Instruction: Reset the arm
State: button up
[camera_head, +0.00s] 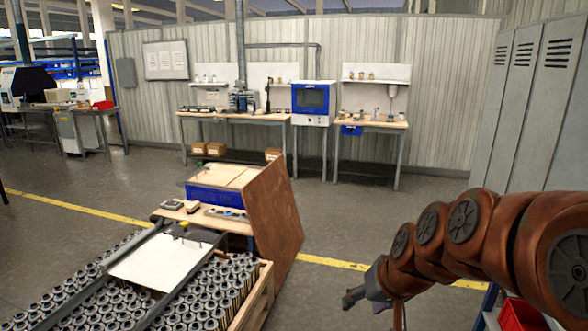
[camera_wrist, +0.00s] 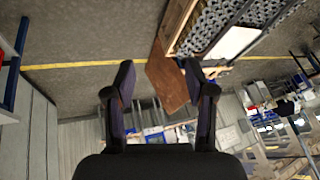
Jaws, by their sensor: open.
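My arm, rusty orange with round dark joint covers, reaches in from the right of the head view. My gripper (camera_head: 362,298) hangs at its end in free air, to the right of the crate and apart from it. In the wrist view my gripper (camera_wrist: 158,74) shows two dark fingers spread wide, with nothing between them but the distant floor and a brown panel. Many metallic filter cartridges (camera_head: 215,292) stand packed in a wooden crate (camera_head: 262,290). They also show at the top of the wrist view (camera_wrist: 228,22).
A white plate (camera_head: 165,262) on dark rails lies above the cartridges. A tall brown panel (camera_head: 275,215) stands beside a small bench with a blue bin (camera_head: 215,197). Grey lockers (camera_head: 535,110) and a red bin (camera_head: 520,314) are at the right. Open floor lies beyond the gripper.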

jog(key=s+d+f+g+h, duration=0.1)
jog(key=s+f+g, duration=0.1)
jog(key=s, duration=0.7)
jog(key=s+d+f+g+h, duration=0.1)
jog(key=s+d+f+g, duration=0.1)
jog(key=s, duration=0.7)
jog(key=s+d+f+g, duration=0.1)
jog(key=s+f+g, duration=0.1)
jog(key=s, duration=0.7)
jog(key=shift+d+f+g+h, duration=0.2)
jog(key=shift+d+g+h, duration=0.05)
jog(key=shift+g+h, duration=0.15)
